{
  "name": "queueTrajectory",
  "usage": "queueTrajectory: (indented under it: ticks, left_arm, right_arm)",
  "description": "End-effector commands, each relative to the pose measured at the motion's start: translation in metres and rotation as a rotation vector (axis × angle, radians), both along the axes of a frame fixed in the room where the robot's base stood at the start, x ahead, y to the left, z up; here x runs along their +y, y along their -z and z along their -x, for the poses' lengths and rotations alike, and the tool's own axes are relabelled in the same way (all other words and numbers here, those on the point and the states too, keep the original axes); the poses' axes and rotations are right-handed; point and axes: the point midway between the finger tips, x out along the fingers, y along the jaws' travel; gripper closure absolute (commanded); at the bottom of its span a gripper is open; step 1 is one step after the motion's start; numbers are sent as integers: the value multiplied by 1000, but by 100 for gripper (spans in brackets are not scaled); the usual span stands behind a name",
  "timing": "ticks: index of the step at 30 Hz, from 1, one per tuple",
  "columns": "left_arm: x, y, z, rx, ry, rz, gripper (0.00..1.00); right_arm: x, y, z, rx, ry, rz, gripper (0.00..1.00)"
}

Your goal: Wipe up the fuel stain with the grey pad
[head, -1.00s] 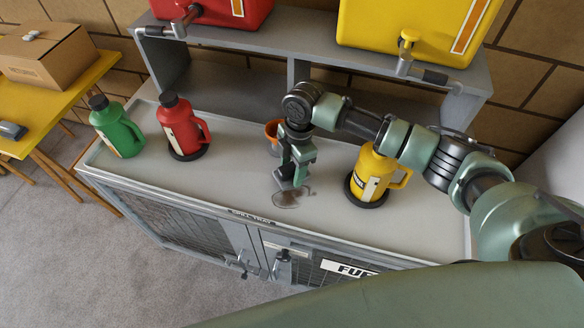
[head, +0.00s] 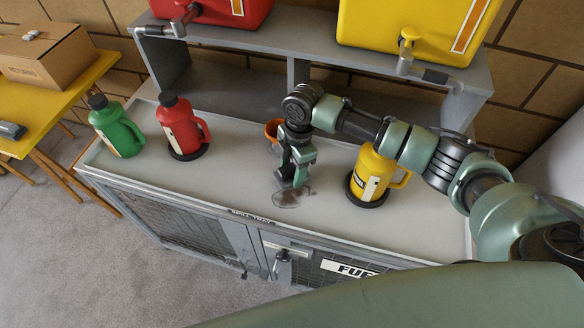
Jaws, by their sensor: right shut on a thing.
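The fuel stain (head: 288,199) is a brownish wet patch on the pale worktop (head: 225,185), near its front edge. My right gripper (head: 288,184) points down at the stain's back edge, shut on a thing. What it holds is mostly hidden by the fingers; a small dark grey piece at the tips looks like the grey pad. It is down at or just above the worktop; I cannot tell whether it touches. My left gripper is not in view.
A yellow jug (head: 369,172) on a black base stands right of the stain. A red jug (head: 177,128) and a green jug (head: 114,128) stand at left. An orange funnel or cup (head: 271,131) is behind my gripper. A grey shelf (head: 230,45) holds red and yellow tanks.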

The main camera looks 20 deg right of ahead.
Motion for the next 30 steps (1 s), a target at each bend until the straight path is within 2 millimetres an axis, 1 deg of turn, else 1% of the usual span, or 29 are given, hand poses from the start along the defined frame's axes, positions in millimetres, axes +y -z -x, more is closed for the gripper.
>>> queueTrajectory:
  ticks: [18,20,23,30]
  left_arm:
    - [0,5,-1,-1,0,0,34]
    - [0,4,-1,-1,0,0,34]
    - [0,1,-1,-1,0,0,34]
    - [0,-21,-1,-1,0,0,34]
  right_arm:
    - [0,13,0,0,0,0,78]
    - [0,12,0,0,0,0,78]
    - [2,11,2,1,-1,-1,78]
    - [11,7,18,3,-1,0,78]
